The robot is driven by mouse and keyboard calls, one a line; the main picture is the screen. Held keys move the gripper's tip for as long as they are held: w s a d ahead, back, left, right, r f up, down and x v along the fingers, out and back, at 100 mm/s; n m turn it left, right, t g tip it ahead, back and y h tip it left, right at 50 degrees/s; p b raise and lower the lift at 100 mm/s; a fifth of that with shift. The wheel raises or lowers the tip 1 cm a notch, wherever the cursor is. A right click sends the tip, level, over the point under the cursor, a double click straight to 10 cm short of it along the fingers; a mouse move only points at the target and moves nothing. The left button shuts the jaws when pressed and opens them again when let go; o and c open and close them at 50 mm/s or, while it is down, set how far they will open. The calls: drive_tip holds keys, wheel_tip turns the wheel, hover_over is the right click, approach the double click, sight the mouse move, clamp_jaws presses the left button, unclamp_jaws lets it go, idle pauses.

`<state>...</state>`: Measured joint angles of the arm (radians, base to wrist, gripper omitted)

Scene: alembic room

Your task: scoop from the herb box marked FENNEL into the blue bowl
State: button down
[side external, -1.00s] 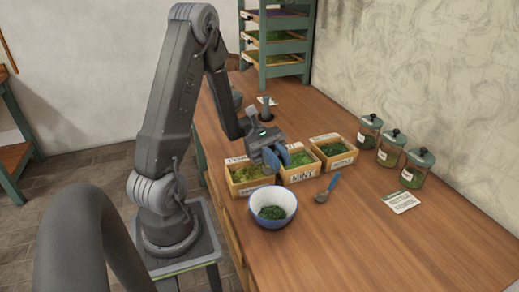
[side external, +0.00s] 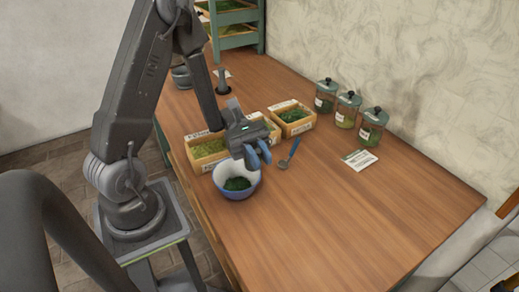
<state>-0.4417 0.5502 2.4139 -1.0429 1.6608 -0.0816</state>
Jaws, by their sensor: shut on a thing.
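The blue bowl (side external: 228,190), blue outside and white inside, stands upright on the table with dark green herb in it. My gripper (side external: 258,155), with blue fingers, is just behind and right of the bowl's rim in the picture. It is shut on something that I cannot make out. The leftmost wooden herb box (side external: 206,163) holds yellow-green herb; its label is too small to read now, though earlier its back label seemed to begin with FEN. A scoop (side external: 289,153) with a blue handle lies on the table right of my gripper.
My gripper partly hides the middle herb box (side external: 274,131). A third box (side external: 297,128) of green herb stands behind it. Several lidded jars (side external: 346,108) and a card (side external: 360,160) are at the right. The table's front right is clear.

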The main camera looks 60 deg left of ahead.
drive_tip(key=n, duration=0.6)
drive_tip(key=shift+r+y, duration=0.1)
drive_tip(key=shift+y, duration=0.2)
drive_tip(key=n, duration=0.5)
drive_tip(key=shift+g+y, duration=0.3)
drive_tip(key=shift+g, duration=0.1)
idle(0.4)
drive_tip(key=shift+r, duration=0.55)
drive_tip(key=m, duration=0.2)
drive_tip(key=r+m, duration=0.1)
drive_tip(key=m, duration=0.2)
drive_tip(key=shift+m+t, duration=0.3)
drive_tip(key=m, duration=0.3)
drive_tip(key=r+m+h, duration=0.1)
drive_tip(key=m, duration=0.2)
